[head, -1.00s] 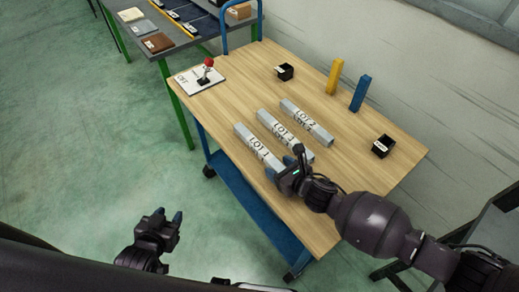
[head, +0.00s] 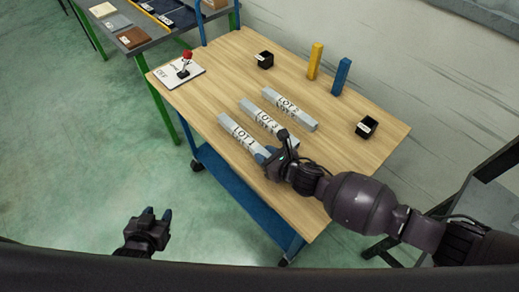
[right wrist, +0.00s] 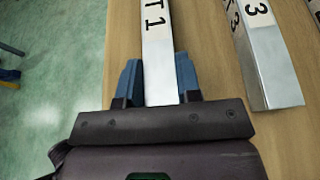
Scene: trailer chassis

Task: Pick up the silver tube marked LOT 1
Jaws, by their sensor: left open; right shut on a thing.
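The silver tube marked LOT 1 (head: 238,132) lies on the wooden table top, nearest its left long edge. My right gripper (head: 266,156) is shut on the near end of this tube. In the right wrist view its blue fingers (right wrist: 158,82) are on either side of the LOT 1 tube (right wrist: 156,45). The tube seems to rest on the table; I see no clear gap under it. My left gripper (head: 157,214) is open and empty, away from the table over the floor.
The LOT 3 tube (head: 262,117) and LOT 2 tube (head: 290,109) lie alongside. Yellow (head: 315,61) and blue (head: 341,76) upright blocks, two black bins (head: 265,60) (head: 367,127) and a red-knobbed switch panel (head: 175,74) are on the table. The near right table top is clear.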

